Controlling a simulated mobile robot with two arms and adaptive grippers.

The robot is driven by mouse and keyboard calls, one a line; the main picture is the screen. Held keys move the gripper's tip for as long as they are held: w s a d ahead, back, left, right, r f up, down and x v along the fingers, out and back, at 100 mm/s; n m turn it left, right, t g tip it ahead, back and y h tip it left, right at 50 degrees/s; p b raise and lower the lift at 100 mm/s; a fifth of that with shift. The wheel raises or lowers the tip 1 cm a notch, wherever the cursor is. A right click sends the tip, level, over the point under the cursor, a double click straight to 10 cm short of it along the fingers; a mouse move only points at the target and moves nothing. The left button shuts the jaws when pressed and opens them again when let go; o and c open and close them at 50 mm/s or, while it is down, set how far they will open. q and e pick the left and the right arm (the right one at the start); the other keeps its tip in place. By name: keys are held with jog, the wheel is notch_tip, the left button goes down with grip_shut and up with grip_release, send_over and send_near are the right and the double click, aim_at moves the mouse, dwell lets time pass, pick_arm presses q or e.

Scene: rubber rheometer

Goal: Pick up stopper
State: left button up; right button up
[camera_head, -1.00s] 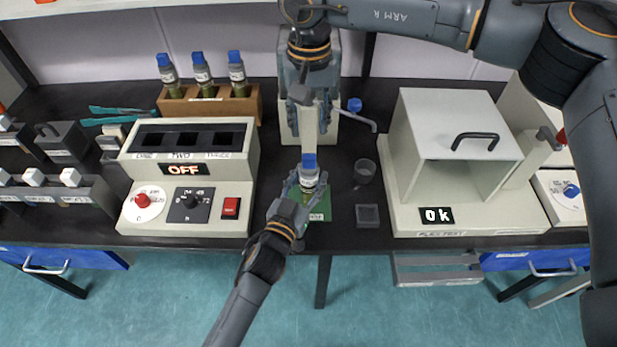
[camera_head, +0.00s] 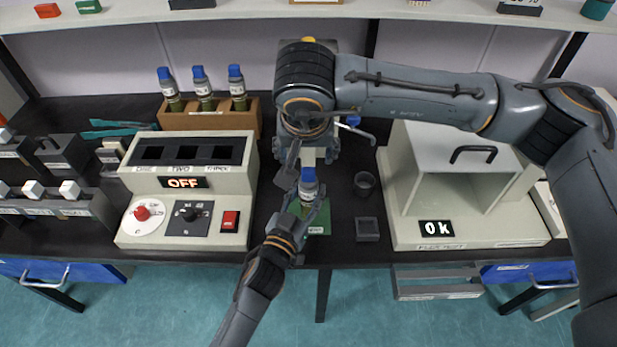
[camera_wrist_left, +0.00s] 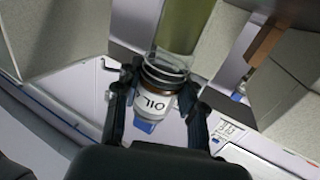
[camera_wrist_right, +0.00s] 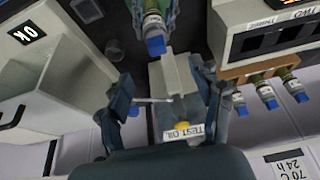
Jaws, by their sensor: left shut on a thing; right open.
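The stopper (camera_head: 308,174) is blue and sits on top of a small labelled bottle (camera_head: 309,189) held upright above the green mat (camera_head: 319,229). My left gripper (camera_head: 303,207) is shut around the bottle; its OIL label (camera_wrist_left: 152,103) shows in the left wrist view, with the blue stopper (camera_wrist_left: 145,127) below it. My right gripper (camera_head: 311,158) is open and empty just above the stopper. In the right wrist view the stopper (camera_wrist_right: 156,46) lies beyond the open fingers (camera_wrist_right: 168,92), apart from them.
Three blue-stoppered bottles stand in a wooden rack (camera_head: 187,122) at the back. A test oil dispenser (camera_wrist_right: 172,85) stands behind the held bottle. The heater block (camera_head: 182,183) reads OFF. A small cup (camera_head: 364,184) and square dish (camera_head: 367,229) are right, beside the OK machine (camera_head: 436,228).

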aim_at(309, 171)
jog(key=x, duration=0.5)
jog(key=shift+f, duration=0.15)
jog(key=shift+d+x, duration=0.15)
jog(key=shift+x, duration=1.25)
jog(key=shift+d+x, duration=0.1)
jog(key=shift+x, duration=1.3)
jog(key=c, duration=1)
